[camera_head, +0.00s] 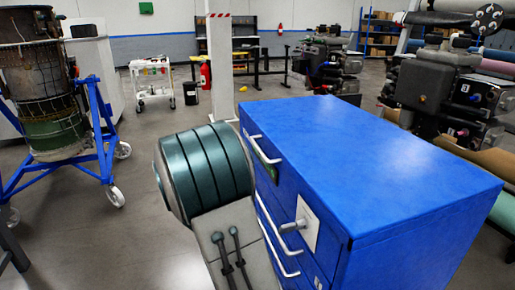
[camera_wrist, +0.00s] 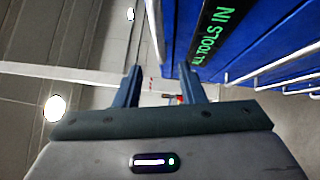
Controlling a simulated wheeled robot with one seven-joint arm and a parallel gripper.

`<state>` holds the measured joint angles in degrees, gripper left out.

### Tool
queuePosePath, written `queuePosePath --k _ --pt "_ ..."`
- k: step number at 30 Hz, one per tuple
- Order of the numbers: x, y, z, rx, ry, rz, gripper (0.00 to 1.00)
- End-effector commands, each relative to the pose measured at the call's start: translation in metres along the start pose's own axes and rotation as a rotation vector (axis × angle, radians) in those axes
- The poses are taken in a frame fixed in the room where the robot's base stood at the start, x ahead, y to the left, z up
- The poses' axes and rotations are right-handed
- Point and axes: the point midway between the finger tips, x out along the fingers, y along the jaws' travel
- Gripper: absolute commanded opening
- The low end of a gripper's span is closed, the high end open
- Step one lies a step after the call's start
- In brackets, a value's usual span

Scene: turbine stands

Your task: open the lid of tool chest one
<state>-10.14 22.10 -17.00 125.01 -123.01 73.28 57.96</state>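The blue tool chest (camera_head: 385,165) stands at the right in the head view, with its flat lid (camera_head: 350,145) down. A pale bar handle (camera_head: 263,150) is on its upper front, with more handles below and a white plate with a handle (camera_head: 306,222). In the wrist view, the chest's blue front (camera_wrist: 262,38) fills the upper right, with a green-lettered sign (camera_wrist: 212,30) and pale handles. My gripper (camera_wrist: 160,85) is open, its two fingers apart with no object between them, beside the chest front. The head view does not show my gripper; my arm stands before the chest.
A blue wheeled stand (camera_head: 95,150) holds a turbine part (camera_head: 45,90) at the left. A white cart (camera_head: 152,82) and a white post (camera_head: 220,60) stand behind. Machinery (camera_head: 450,85) stands close behind the chest at the right. Floor between the stand and chest is clear.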

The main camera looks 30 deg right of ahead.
Motion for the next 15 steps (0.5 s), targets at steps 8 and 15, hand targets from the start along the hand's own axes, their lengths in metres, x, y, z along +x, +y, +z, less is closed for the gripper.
queuePosePath --k 8,15 --pt "0.062 0.002 0.002 -0.001 -0.005 0.0 0.36" --pt "0.097 0.001 0.001 -0.001 -0.003 0.0 0.36"
